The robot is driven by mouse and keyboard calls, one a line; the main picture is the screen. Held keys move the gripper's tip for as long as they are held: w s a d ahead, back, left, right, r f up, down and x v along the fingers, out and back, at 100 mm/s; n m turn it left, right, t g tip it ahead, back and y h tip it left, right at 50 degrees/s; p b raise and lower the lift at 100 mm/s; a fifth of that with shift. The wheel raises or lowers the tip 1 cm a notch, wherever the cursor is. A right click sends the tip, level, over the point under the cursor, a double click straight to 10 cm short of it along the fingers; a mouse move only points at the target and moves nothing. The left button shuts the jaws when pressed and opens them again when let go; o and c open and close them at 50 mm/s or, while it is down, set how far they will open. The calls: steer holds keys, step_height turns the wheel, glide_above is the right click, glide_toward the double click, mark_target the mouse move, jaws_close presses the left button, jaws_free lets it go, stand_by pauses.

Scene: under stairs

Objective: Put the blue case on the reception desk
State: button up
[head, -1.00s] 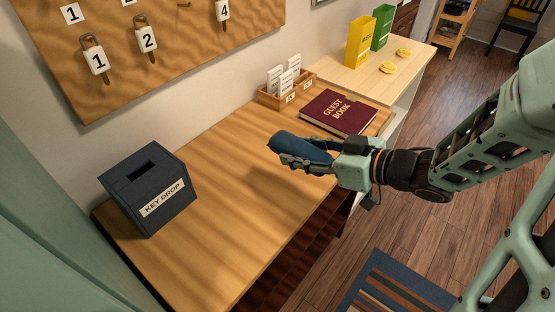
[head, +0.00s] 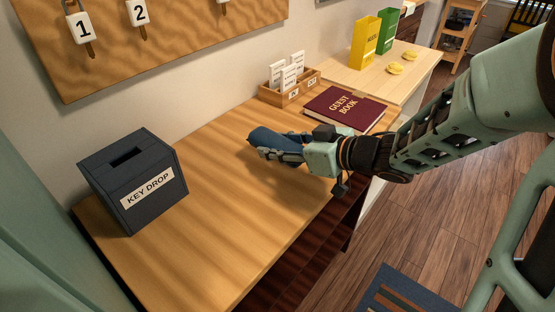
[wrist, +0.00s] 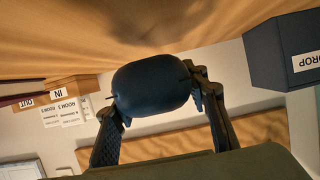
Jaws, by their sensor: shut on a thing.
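The blue case (head: 268,137) is a dark blue rounded case held in my gripper (head: 278,151) over the middle of the wooden reception desk (head: 225,220). In the wrist view the case (wrist: 152,86) sits between the two fingers, which press on its sides. In the wrist view the desk top (wrist: 60,40) shows beyond the case, with a soft shadow on it. I cannot tell for sure whether the case touches the desk.
A dark key drop box (head: 132,180) stands at the desk's left. A maroon guest book (head: 343,108) and a wooden card holder (head: 290,88) are at the far end. Yellow (head: 364,42) and green (head: 387,32) holders stand on a paler surface beyond. Bare desk lies between box and gripper.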

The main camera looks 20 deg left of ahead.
steer(key=shift+a+f+b, duration=0.1)
steer(key=shift+f+b, duration=1.5)
steer(key=shift+b, duration=0.15)
steer(key=shift+f, duration=0.2)
steer(key=o, duration=1.3)
steer(key=shift+r, duration=0.1)
steer(key=shift+d+r, duration=0.2)
steer(key=p+v, duration=0.3)
steer(key=v, duration=0.8)
steer(key=shift+s+d+r, duration=0.1)
steer(key=shift+d+r, duration=0.05)
steer(key=shift+d, duration=0.1)
